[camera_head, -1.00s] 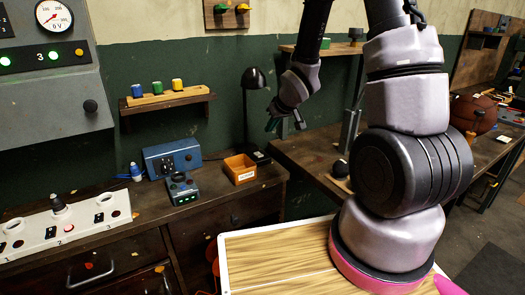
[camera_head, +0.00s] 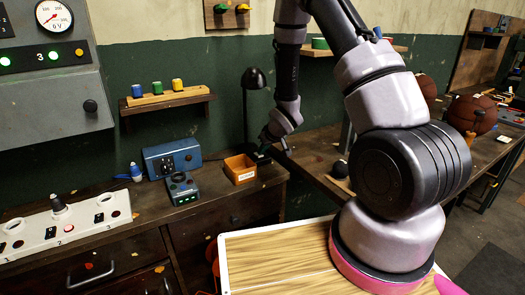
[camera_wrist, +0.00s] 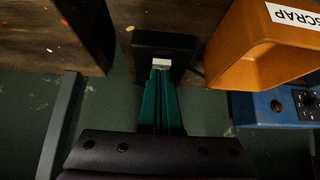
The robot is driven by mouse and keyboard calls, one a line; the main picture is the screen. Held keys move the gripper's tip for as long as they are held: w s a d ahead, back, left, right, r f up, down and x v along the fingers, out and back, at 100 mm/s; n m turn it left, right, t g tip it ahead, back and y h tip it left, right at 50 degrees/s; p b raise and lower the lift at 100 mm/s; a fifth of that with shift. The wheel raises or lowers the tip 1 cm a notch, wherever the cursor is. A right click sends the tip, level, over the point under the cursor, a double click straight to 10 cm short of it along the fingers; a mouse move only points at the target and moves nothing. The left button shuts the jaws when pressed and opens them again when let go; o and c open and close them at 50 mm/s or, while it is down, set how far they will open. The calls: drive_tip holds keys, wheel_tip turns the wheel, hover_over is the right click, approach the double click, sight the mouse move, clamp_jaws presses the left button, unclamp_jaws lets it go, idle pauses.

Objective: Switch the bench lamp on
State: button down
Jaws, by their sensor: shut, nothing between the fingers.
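The black bench lamp (camera_head: 254,78) stands upright at the right end of the workbench, beside the wall. Its shade looks dark, with no glow visible. In the wrist view its black base (camera_wrist: 146,44) carries a small pale switch (camera_wrist: 160,63). My gripper (camera_head: 264,149) is low at the lamp's base and partly hides it in the head view. In the wrist view my gripper (camera_wrist: 162,74) has its green fingers closed together and empty. The fingertips are right at the switch's edge. I cannot tell whether they touch it.
An orange scrap bin (camera_head: 240,169) stands close left of the lamp base. A blue box (camera_head: 172,157) and a grey device (camera_head: 181,188) with green lights are further left. A gap separates this bench from the right-hand table (camera_head: 318,158).

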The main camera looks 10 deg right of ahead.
drive_tip(key=shift+f, duration=0.1)
drive_tip(key=shift+s+f, duration=0.2)
drive_tip(key=shift+f, duration=0.15)
drive_tip(key=shift+r, duration=0.2)
drive_tip(key=shift+r, duration=0.7)
drive_tip(key=shift+w, duration=0.1)
